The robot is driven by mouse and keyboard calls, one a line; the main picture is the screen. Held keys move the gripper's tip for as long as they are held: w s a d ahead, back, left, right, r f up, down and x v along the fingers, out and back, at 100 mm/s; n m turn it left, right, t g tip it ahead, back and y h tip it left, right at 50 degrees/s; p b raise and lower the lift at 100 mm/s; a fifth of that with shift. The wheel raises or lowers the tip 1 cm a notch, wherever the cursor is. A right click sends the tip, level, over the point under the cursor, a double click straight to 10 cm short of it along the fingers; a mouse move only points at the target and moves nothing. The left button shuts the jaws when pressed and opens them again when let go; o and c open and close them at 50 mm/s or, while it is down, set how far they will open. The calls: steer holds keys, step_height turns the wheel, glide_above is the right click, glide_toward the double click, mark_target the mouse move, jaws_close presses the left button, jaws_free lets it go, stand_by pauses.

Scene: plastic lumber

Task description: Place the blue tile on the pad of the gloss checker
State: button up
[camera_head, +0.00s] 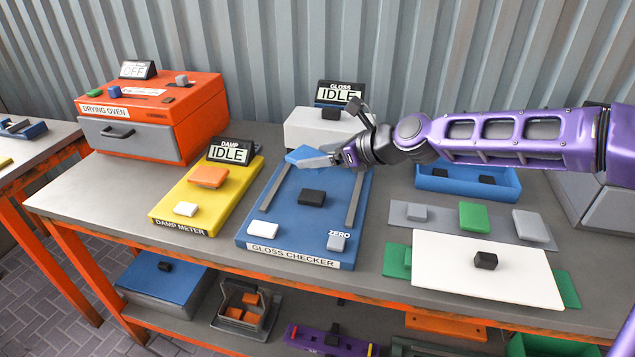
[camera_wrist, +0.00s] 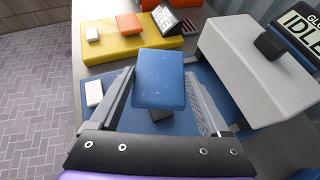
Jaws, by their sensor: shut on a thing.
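My gripper (camera_head: 322,160) is shut on the blue tile (camera_head: 303,155) and holds it above the back part of the gloss checker. In the wrist view the tile (camera_wrist: 160,72) sits between the two fingers, its speckled face toward the camera. The gloss checker (camera_head: 270,220) has a blue base with grey side rails, a white housing (camera_head: 318,128) at the back and a display reading IDLE. A small black block (camera_head: 312,198) stands mid-base, apart from the tile; it is partly hidden behind the tile in the wrist view. I cannot tell whether it is the pad.
A white block (camera_head: 263,229) and a grey ZERO button (camera_head: 337,242) are at the checker's front. Left are the yellow damp meter (camera_head: 175,208), bearing an orange tile (camera_head: 208,177), and the orange drying oven (camera_head: 155,107). Right are a blue tray (camera_head: 450,184) and a white board (camera_head: 500,275).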

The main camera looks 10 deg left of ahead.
steer(key=shift+w, duration=0.3)
steer(key=shift+w+f, duration=0.1)
steer(key=shift+f, duration=0.25)
steer(key=b, duration=0.2)
glide_toward(304, 191)
steer(key=x, duration=0.4)
steer(key=shift+w+a, duration=0.1)
steer(key=shift+a, duration=0.05)
steer(key=shift+f, duration=0.1)
steer(key=o, duration=1.2)
steer(key=shift+f, duration=0.1)
steer(key=shift+o, duration=0.2)
